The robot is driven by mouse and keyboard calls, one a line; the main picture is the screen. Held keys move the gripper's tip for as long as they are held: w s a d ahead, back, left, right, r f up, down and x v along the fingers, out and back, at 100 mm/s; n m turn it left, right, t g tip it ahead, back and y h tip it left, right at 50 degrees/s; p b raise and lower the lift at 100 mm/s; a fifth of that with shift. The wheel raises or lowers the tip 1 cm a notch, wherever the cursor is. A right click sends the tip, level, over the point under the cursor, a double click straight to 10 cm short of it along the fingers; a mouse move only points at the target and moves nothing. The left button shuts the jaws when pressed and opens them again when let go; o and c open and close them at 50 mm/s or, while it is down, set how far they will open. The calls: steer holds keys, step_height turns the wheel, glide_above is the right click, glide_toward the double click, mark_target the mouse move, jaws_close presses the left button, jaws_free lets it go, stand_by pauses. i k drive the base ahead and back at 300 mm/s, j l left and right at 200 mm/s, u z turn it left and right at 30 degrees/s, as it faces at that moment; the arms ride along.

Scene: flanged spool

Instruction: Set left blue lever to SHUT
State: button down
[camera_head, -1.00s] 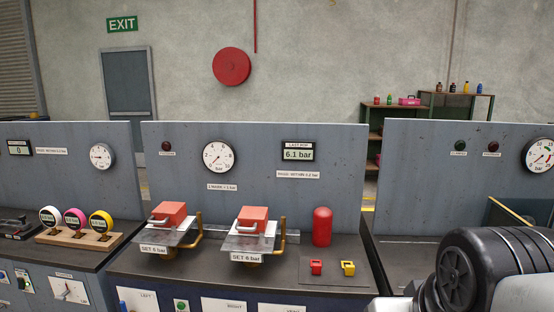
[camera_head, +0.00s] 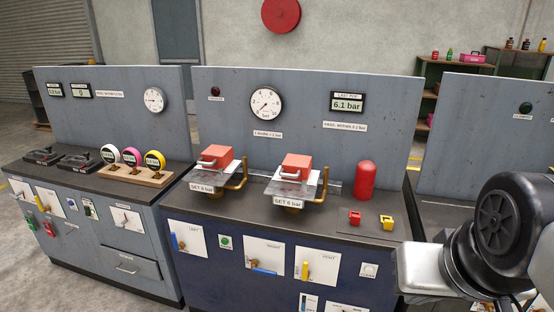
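The left blue lever (camera_head: 174,241) is on a white plate marked LEFT (camera_head: 188,240) on the dark blue front of the middle bench. It stands roughly upright on the left side of its plate. A second blue lever (camera_head: 264,271) lies roughly level under the RIGHT plate (camera_head: 264,252). A yellow lever (camera_head: 305,270) stands upright on the VENT plate (camera_head: 320,262). Any SHUT mark is too small to read. My arm shows at the lower right, well apart from the levers; its gripper is not in view.
Two red-topped fixtures (camera_head: 217,165) (camera_head: 296,167) marked SET 6 bar, a red cylinder (camera_head: 365,180) and small red and yellow pieces (camera_head: 387,222) stand on the middle bench. A green button (camera_head: 225,241) sits between the LEFT and RIGHT plates. Bare floor (camera_head: 40,290) lies at lower left.

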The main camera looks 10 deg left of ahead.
mark_target(178, 247)
steer(key=u, duration=1.4)
steer(key=i+j, duration=0.2)
steer(key=i, duration=0.35)
steer(key=i+j+u, duration=0.1)
steer(key=i, duration=0.45)
steer(key=i+j, duration=0.2)
steer(key=i, duration=0.35)
steer(key=i+j, duration=0.15)
steer(key=i, duration=0.4)
steer(key=j+u, duration=0.05)
